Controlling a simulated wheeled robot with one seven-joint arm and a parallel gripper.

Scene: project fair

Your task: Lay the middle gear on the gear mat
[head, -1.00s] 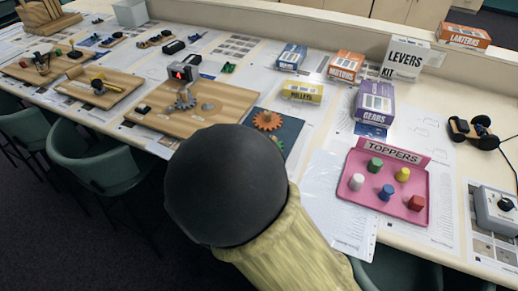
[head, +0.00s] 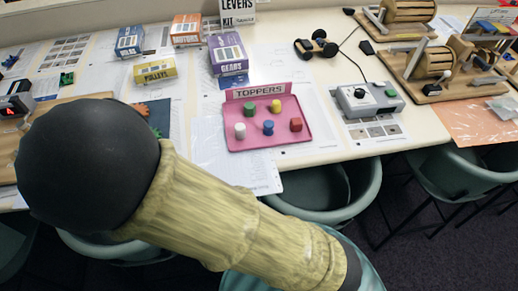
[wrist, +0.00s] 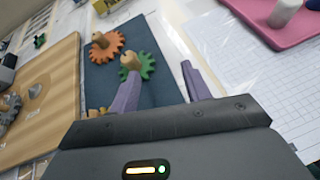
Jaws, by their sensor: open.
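The dark blue gear mat (wrist: 165,50) fills the middle of the wrist view. An orange gear (wrist: 107,46) and a green gear (wrist: 143,66), each with a wooden knob, lie on it. A grey gear (wrist: 10,108) is on the wooden board to the left. My gripper (wrist: 161,72) is open and empty, with its purple fingers over the mat and the left one close to the green gear. A small tan piece (wrist: 97,112) shows beside the left finger, partly hidden. In the head view my arm hides much of the mat (head: 163,112) and the gripper itself.
The wooden board (wrist: 50,90) borders the mat on the left. A pink toppers tray (head: 300,130) with several coloured pegs stands to the right, beyond white paper sheets. Boxes, including the purple gears box (head: 228,55), stand behind. Green chairs (head: 320,195) line the table's front edge.

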